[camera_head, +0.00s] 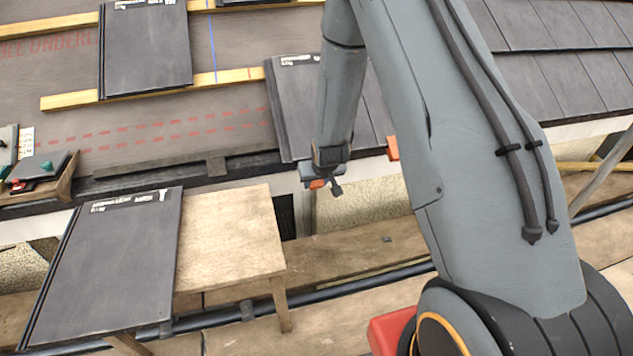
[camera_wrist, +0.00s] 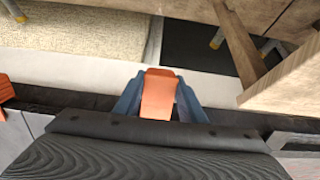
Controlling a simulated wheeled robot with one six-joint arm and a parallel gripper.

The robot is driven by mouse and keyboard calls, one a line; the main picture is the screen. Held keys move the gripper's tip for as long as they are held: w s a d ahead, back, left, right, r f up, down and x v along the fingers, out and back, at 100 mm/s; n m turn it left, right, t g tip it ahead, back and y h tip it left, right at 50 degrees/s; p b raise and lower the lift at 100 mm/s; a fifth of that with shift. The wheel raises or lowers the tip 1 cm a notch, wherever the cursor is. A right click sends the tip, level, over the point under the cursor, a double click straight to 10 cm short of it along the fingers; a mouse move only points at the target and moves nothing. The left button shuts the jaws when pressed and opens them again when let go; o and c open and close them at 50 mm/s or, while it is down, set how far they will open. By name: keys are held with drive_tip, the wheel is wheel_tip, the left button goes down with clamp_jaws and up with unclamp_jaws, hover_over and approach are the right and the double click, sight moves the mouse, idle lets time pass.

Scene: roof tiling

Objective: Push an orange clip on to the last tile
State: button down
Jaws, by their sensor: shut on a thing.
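My gripper (camera_head: 318,178) is shut on an orange clip (camera_wrist: 158,95), which sits between its blue-grey fingers in the wrist view. In the head view only a small orange part of the clip shows, just below the eaves edge. The end tile (camera_head: 292,110) of the laid row is dark grey with a pale label; my arm hides part of it. The gripper is at the lower edge of this row, to the right of the tile's lower left corner. I cannot tell whether the clip touches the tile. Another orange clip (camera_head: 393,148) is at the eaves further right.
A wooden bench (camera_head: 230,235) below the eaves bears a loose dark tile (camera_head: 110,255). Another tile (camera_head: 147,50) lies on the battens (camera_head: 70,101) at upper left. A wooden box of small items (camera_head: 45,185) stands at the left. The underlay between is mostly clear.

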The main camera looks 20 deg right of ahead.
drive_tip(key=shift+w+r+p, duration=0.1)
drive_tip(key=shift+w+r, duration=0.3)
drive_tip(key=shift+w, duration=0.3)
drive_tip(key=shift+w+r+p, duration=0.15)
drive_tip(key=shift+w+r, duration=0.3)
drive_tip(key=shift+w, duration=0.2)
drive_tip(key=shift+w+r+p, duration=0.1)
drive_tip(key=shift+w+r, duration=0.3)
drive_tip(key=shift+w, duration=0.3)
idle(2.4)
drive_tip(key=c, duration=1.1)
unclamp_jaws()
drive_tip(key=shift+f, duration=0.1)
drive_tip(key=shift+s, duration=0.15)
drive_tip(key=shift+p+v, duration=3.05)
drive_tip(key=shift+v, duration=0.4)
